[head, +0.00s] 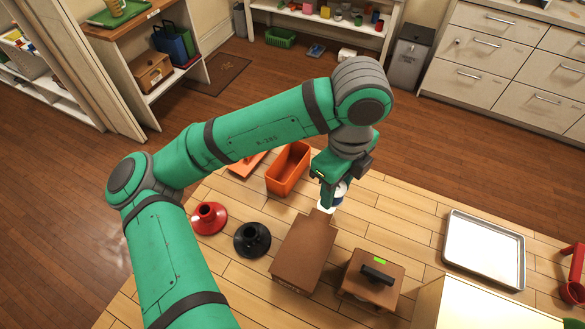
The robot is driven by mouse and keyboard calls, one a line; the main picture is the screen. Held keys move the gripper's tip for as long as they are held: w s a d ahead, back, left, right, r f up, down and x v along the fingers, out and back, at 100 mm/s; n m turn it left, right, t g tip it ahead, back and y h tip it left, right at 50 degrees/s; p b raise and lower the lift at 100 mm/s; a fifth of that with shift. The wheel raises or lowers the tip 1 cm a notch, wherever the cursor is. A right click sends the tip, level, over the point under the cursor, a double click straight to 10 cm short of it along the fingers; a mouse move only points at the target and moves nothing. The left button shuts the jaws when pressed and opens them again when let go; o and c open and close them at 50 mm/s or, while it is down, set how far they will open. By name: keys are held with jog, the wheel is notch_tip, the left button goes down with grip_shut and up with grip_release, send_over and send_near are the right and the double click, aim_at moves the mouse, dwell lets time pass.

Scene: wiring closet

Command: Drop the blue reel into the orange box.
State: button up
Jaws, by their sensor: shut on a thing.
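My green arm reaches across the table, and my gripper (328,203) points down at its end. The orange box (278,185) is open at the top and stands on the table just left of my gripper. The inside that I can see looks empty. The reel is to the right of the box, not over it.
A brown box (303,252) stands just in front of my gripper, with a black-handled brown box (373,280) to its right. Red (209,218) and black (252,239) flared pieces stand left. A silver tray (484,250) lies right. An orange lid-like piece (246,164) is partly hidden.

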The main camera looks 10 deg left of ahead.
jog(key=w+a+n, duration=0.3)
jog(key=w+a, duration=0.5)
jog(key=a, duration=0.6)
jog(key=shift+w+d+f, duration=0.1)
jog(key=shift+f, duration=3.8)
jog(key=o, duration=1.1)
notch_tip(320, 180, up, 11)
jog(key=shift+f, duration=0.1)
